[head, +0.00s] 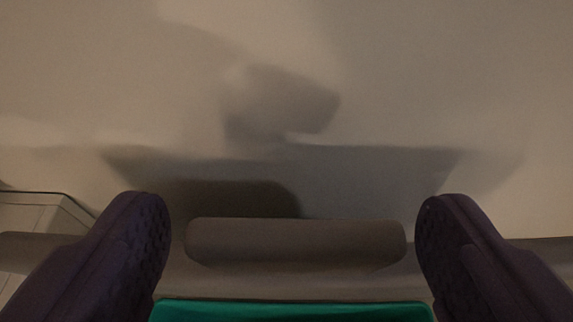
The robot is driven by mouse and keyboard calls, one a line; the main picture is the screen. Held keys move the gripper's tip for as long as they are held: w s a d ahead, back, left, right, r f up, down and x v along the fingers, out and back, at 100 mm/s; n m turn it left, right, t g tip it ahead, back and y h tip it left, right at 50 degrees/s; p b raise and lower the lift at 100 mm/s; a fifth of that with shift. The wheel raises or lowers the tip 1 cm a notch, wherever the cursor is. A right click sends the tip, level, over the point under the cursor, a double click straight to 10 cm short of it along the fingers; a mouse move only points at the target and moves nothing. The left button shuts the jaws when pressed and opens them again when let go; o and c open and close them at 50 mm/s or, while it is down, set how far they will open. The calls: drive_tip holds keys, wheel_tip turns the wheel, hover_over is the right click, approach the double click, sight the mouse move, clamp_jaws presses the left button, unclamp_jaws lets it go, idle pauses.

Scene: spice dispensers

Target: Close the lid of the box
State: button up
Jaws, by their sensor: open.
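My gripper (292,206) is open, with one dark, textured finger at the left and one at the right. A grey-brown part with a raised, rounded bar (295,243) lies across the lower picture, and the bar shows between the fingers. There is a gap between the bar and each finger in the picture. It looks like an edge or handle of the box or its lid, but I cannot tell which. A teal surface (292,311) shows below the bar, mostly cut off by the bottom edge. The whole box and the lid's angle are not in view.
A pale surface (440,70) fills the upper picture, with dark shadows on it. A light-coloured boxy object (40,212) with a dark edge line stands at the lower left, partly hidden by the grey-brown part and the left finger.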

drive_tip(key=shift+x, duration=0.8)
drive_tip(key=c, duration=1.4)
